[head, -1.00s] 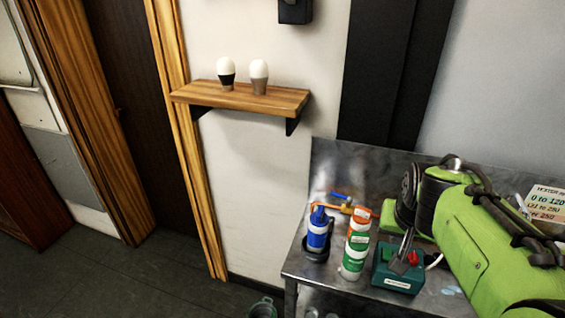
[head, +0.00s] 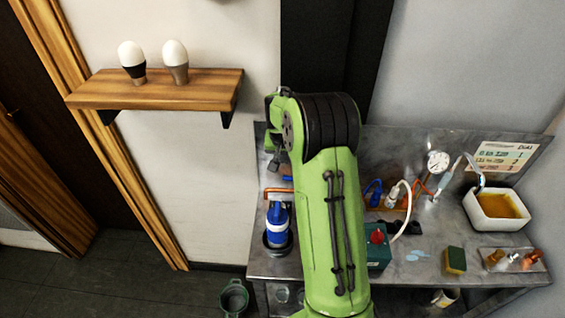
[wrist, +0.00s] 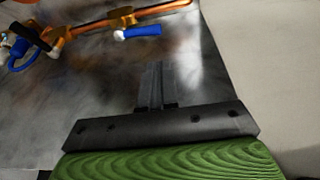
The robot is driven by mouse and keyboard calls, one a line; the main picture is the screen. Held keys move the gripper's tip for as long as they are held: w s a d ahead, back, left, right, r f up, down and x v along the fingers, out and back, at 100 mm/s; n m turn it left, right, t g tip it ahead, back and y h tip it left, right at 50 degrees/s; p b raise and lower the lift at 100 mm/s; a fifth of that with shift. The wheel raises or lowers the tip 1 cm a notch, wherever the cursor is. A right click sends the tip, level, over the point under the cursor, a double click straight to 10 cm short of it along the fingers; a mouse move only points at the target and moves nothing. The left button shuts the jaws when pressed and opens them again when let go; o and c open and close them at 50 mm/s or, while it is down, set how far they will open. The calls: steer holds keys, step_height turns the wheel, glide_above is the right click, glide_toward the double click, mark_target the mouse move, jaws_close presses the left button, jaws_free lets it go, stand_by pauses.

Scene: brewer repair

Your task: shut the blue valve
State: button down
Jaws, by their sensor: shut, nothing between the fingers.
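The blue valve shows as a short blue lever handle (wrist: 140,32) beside an orange-copper pipe (wrist: 75,32) with brass fittings in the wrist view. The handle lies roughly along the pipe, with a pale tip at its left end. In the head view only a small blue bit of the valve (head: 287,178) shows left of my arm. My gripper (wrist: 156,68) is shut and empty, its dark fingers together and pointing toward the pipe. A gap separates the fingertips from the handle in the wrist picture. In the head view my gripper (head: 273,162) hangs near the bench's back left.
A blue-and-white canister (head: 278,225) stands on the metal bench (head: 430,280) just in front of the valve. Right of my arm are a teal box (head: 378,248), a gauge (head: 438,162), cables, a sponge (head: 456,260) and a white basin (head: 497,222). A wooden shelf (head: 205,84) holds two egg-shaped items.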

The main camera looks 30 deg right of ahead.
mark_target(285, 177)
steer(key=x, duration=0.9)
steer(key=shift+s, duration=0.1)
steer(key=shift+a, duration=0.1)
steer(key=shift+s+a+f+n+y+b, duration=0.1)
steer(key=shift+s+a+n+y+b, duration=0.25)
steer(key=shift+n+b, duration=0.5)
steer(key=s+n+b, duration=0.1)
steer(key=n, duration=0.1)
steer(key=s+a+n+y+b, duration=0.1)
steer(key=n, duration=0.1)
steer(key=shift+t, duration=0.4)
steer(key=s+d+n+g+y+b, duration=0.1)
steer(key=s+n+y+b, duration=0.2)
steer(key=s+n, duration=0.3)
steer(key=n+y, duration=0.1)
steer(key=n, duration=0.4)
steer(key=shift+s+d, duration=0.15)
steer(key=shift+s, duration=0.1)
steer(key=shift+s+d, duration=0.1)
